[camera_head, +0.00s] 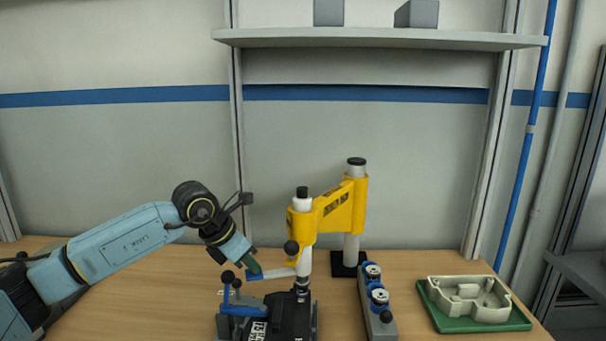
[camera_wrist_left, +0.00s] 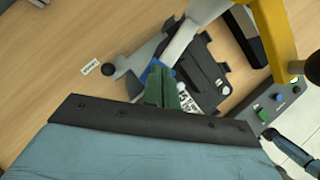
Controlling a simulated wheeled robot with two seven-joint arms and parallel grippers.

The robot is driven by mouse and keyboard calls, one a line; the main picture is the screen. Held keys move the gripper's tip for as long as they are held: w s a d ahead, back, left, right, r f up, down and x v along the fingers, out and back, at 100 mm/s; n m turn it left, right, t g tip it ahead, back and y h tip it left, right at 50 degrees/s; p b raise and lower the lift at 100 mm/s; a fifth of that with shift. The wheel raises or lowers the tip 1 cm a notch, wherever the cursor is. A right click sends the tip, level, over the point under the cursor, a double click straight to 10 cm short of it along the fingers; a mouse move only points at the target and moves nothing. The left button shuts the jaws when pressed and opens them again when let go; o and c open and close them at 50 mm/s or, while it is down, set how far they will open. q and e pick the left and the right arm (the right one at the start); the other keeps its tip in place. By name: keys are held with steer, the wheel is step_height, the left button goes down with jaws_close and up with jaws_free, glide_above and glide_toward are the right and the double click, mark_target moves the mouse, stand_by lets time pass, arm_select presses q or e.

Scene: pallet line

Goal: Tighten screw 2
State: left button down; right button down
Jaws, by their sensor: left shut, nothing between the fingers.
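My left gripper (camera_head: 254,268) has green fingers, shut and empty. It is at the blue end of a pale lever (camera_head: 283,272) on the yellow jointed tool arm (camera_head: 335,210); I cannot tell if they touch. In the left wrist view the green fingers (camera_wrist_left: 172,93) overlap a blue part beside the pale lever (camera_wrist_left: 185,40). The tool's white spindle (camera_head: 304,255) stands over the black fixture (camera_head: 290,318), which has a blue clamp (camera_head: 238,308) and a printed label. No screw can be made out; the spindle's tip and the fixture's near edge are unclear. My right gripper is not in view.
A green tray (camera_head: 455,324) holds a beige housing (camera_head: 470,297) at far right. The tool arm's black post base (camera_head: 347,266) is behind. A small label (camera_wrist_left: 90,68) lies on the table.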

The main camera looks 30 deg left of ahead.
arm_select(q)
steer(key=shift+r+p, duration=1.05)
steer(key=shift+r, duration=0.75)
steer(key=shift+w+r+p, duration=0.1)
steer(key=shift+r+p, duration=0.95)
steer(key=shift+r, duration=0.45)
step_height(320, 180, up, 2)
steer(key=shift+r+p, duration=0.1)
steer(key=shift+p, duration=0.6)
